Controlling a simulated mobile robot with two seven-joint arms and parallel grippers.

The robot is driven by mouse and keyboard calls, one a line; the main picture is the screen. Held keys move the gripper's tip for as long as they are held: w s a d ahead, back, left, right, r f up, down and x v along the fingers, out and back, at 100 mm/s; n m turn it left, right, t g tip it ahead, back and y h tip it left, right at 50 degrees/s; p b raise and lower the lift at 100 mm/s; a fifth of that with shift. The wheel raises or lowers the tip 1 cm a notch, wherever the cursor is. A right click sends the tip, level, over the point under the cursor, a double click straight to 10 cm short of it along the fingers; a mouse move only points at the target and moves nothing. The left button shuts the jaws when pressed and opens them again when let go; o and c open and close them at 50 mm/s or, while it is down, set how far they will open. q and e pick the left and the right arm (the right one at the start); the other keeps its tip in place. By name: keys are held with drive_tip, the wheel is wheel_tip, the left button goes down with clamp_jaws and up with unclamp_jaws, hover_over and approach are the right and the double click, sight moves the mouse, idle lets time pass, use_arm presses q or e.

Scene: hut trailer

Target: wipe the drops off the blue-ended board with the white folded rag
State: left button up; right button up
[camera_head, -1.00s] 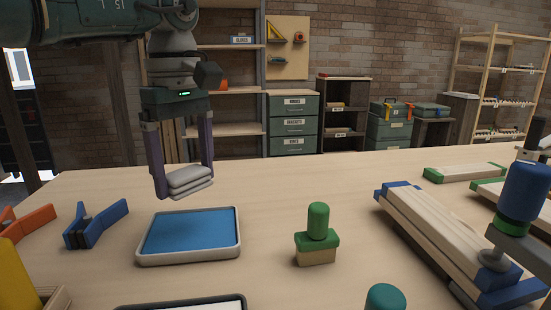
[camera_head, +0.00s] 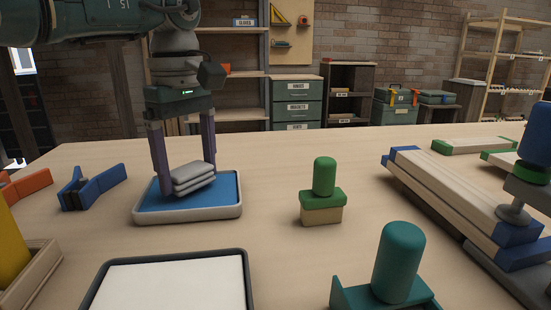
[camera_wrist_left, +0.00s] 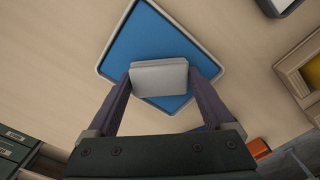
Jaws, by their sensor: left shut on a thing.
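The white folded rag (camera_head: 193,178) is held between the fingers of my left gripper (camera_head: 186,172), just over the blue tray. The rag also shows in the left wrist view (camera_wrist_left: 159,77), gripped at both ends above the blue surface. I cannot tell whether it touches the tray. The blue-ended board (camera_head: 455,193) lies at the right, pale wood with blue ends, under a clamp with a blue knob. I cannot make out drops on it from here. My right gripper is not in view.
The blue tray (camera_head: 150,212) has a pale rim. A green-handled block (camera_head: 322,195) stands between tray and board. A white-topped tray (camera_head: 170,285) and a teal-handled tool (camera_head: 398,262) are in front. Blue clamp (camera_head: 92,187) lies left. Green-ended boards (camera_head: 470,145) lie far right.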

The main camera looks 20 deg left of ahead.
sight(189, 168)
use_arm(q)
drive_tip(key=shift+f+b, duration=0.5)
drive_tip(key=shift+f, duration=0.05)
idle(1.8)
drive_tip(key=shift+r+p, duration=2.9)
drive_tip(key=shift+r, duration=0.65)
drive_tip(key=shift+r, duration=0.15)
drive_tip(key=s+d+r+m+p, duration=0.3)
drive_tip(key=d+r+m+p, duration=0.25)
drive_tip(key=r, duration=0.45)
drive_tip(key=s+d+r+m+p, duration=0.3)
drive_tip(key=d+r+m+p, duration=0.15)
drive_tip(key=r+p, duration=0.4)
drive_tip(key=s+d+r+m+p, duration=0.1)
drive_tip(key=s+r+m+p, duration=0.2)
drive_tip(key=s+r+m, duration=0.3)
drive_tip(key=s+r+p, duration=0.3)
drive_tip(key=r+p, duration=1.5)
drive_tip(key=s+r+n+p, duration=0.1)
drive_tip(key=s+r+p, duration=0.2)
drive_tip(key=r+p, duration=1.5)
drive_tip(key=shift+s+d+r+p, duration=0.15)
drive_tip(key=shift+s+p, duration=0.25)
drive_tip(key=shift+p, duration=0.4)
